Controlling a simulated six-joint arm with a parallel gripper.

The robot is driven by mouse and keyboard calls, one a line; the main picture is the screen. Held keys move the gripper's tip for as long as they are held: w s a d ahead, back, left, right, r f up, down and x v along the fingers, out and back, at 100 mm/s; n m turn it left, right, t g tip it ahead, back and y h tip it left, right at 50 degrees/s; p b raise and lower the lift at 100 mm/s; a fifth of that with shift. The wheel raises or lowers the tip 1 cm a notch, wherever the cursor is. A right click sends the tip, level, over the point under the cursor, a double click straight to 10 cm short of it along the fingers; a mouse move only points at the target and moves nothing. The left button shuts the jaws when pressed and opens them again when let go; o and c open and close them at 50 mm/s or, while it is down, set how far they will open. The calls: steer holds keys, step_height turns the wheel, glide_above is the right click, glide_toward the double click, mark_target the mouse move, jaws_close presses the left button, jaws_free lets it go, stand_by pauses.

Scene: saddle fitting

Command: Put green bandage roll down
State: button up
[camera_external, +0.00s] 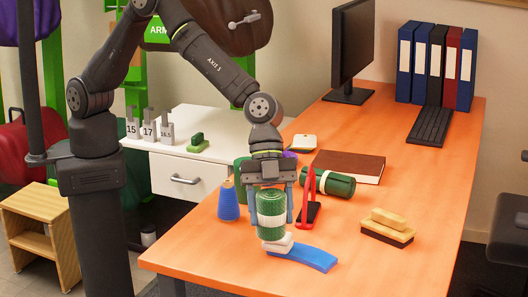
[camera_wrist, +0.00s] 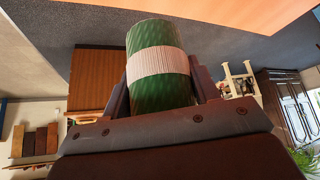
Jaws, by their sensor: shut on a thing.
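The green bandage roll (camera_external: 271,222) is upright between the fingers of my gripper (camera_external: 270,206), which is shut on it. It has a pale band around its middle. In the wrist view the same roll (camera_wrist: 158,95) fills the space between the two fingers. In the external view its lower end is just above or against a small white block (camera_external: 277,243), next to a blue curved piece (camera_external: 312,258); I cannot tell whether they touch. A second green roll (camera_external: 333,184) lies on its side to the right.
On the orange table (camera_external: 410,265) are a blue cone-shaped spool (camera_external: 228,202), a red-handled item (camera_external: 309,200), a brown book (camera_external: 348,166) and a brush (camera_external: 387,228). A keyboard (camera_external: 430,126) and monitor (camera_external: 352,45) stand at the back. The front right of the table is clear.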

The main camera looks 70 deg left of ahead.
steer(key=s+a+m+g+y, duration=0.25)
steer(key=s+a+m, duration=0.35)
steer(key=s+a, duration=0.95)
steer(key=shift+g+h, duration=0.25)
steer(key=shift+h, duration=0.1)
steer(key=shift+w+a+f, duration=0.3)
steer(key=shift+w+f, duration=1.45)
steer(key=shift+w, duration=0.4)
steer(key=shift+w+a+f, duration=0.3)
steer(key=shift+w+f, duration=1.45)
steer(key=shift+w, duration=0.4)
steer(key=shift+w+a+f, duration=0.3)
steer(key=shift+w+f, duration=1.45)
steer(key=shift+w, duration=0.4)
steer(key=shift+f, duration=0.15)
steer(key=o, duration=1)
steer(key=v, duration=1.2)
